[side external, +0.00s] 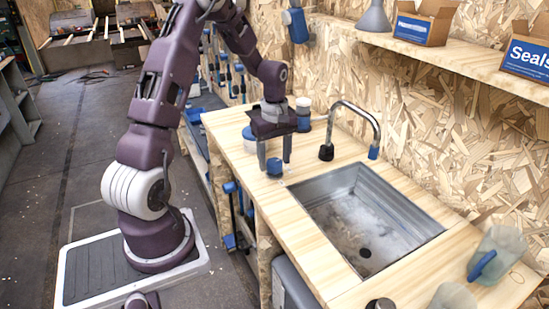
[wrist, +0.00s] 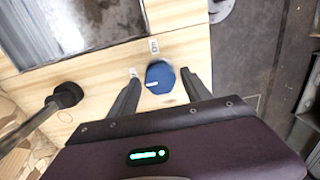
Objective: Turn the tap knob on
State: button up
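The blue tap knob (side external: 275,167) sits on the wooden counter left of the sink. The wrist view shows the knob (wrist: 160,75) from above, with a white mark at its left edge and small white labels (wrist: 153,46) beside it, too small to read. My gripper (side external: 275,160) points down over the knob. In the wrist view my gripper (wrist: 161,78) is open, its fingers one on each side of the knob with gaps showing. The curved metal tap (side external: 355,108) has a black base and a blue tip over the sink edge. No water shows.
The metal sink (side external: 365,225) is set into the counter (side external: 303,250). Blue-lidded containers (side external: 303,115) stand behind my gripper. Clear jugs (side external: 497,255) stand at the right front. A shelf (side external: 455,62) with boxes runs above along the chipboard wall.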

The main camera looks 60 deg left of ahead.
jog(key=c, duration=1.1)
jog(key=shift+m, duration=0.3)
jog(key=m, duration=1.7)
jog(key=shift+m, duration=0.3)
jog(key=o, duration=1.4)
